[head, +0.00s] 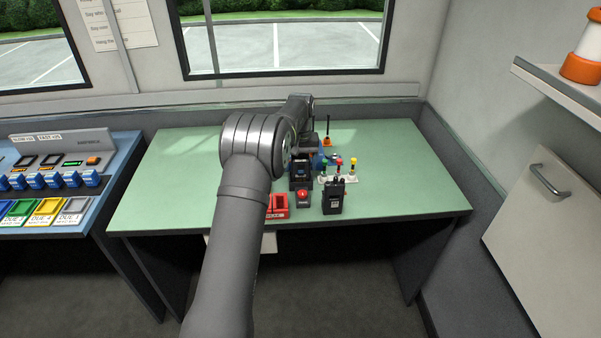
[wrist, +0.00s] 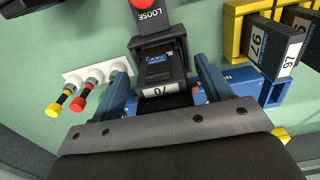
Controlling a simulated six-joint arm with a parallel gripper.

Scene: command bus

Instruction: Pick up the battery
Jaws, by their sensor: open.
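In the wrist view a black block with a white label reading 70 (wrist: 158,91), seemingly a battery, sits in a black cradle (wrist: 140,44). My gripper (wrist: 162,70) is open, with one blue finger on each side of the cradle; I cannot tell whether they touch it. More black blocks, labelled 97 (wrist: 272,46), stand in a yellow rack (wrist: 231,22) to the right. In the head view the black cradle (head: 300,182) stands on the green table, and my arm hides much around it.
A grey box marked LOOSE with a red knob (head: 303,196) stands by the cradle. A blue console (head: 60,180) is left. The table's left part (head: 165,185) is clear.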

